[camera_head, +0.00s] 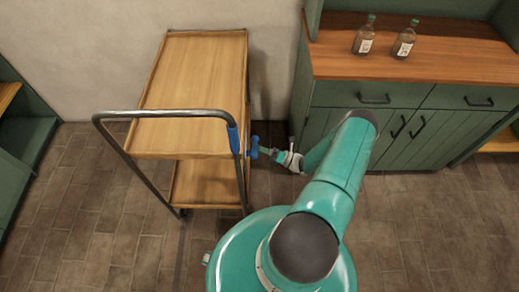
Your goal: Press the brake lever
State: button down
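A wooden two-shelf cart (195,70) with a dark tubular handle stands left of centre. A blue sleeve-like part (234,139) sits on the right upright of the handle; it looks like the brake lever, but I cannot tell for sure. My gripper (256,148) is at the cart's right side, just right of this blue part, at the end of my teal arm. Blue shows at the gripper's tip too; whether it is the fingers or part of the cart is too small to tell. Whether the fingers are open and whether they touch the cart are unclear.
A green cabinet (340,123) with a wooden top stands at the right, close to my arm. Two bottles (364,36) (404,40) stand on it. Green shelving (30,130) is at the left edge. The tiled floor (110,240) at the lower left is clear.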

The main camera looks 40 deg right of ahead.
notch_tip(320, 180, up, 8)
jog(key=w+d+n+g+y, duration=0.1)
jog(key=n+y, duration=0.4)
jog(key=n, duration=0.7)
jog(key=shift+w+d+n+g, duration=0.3)
jog(key=shift+w+g, duration=0.2)
jog(key=shift+g, duration=0.2)
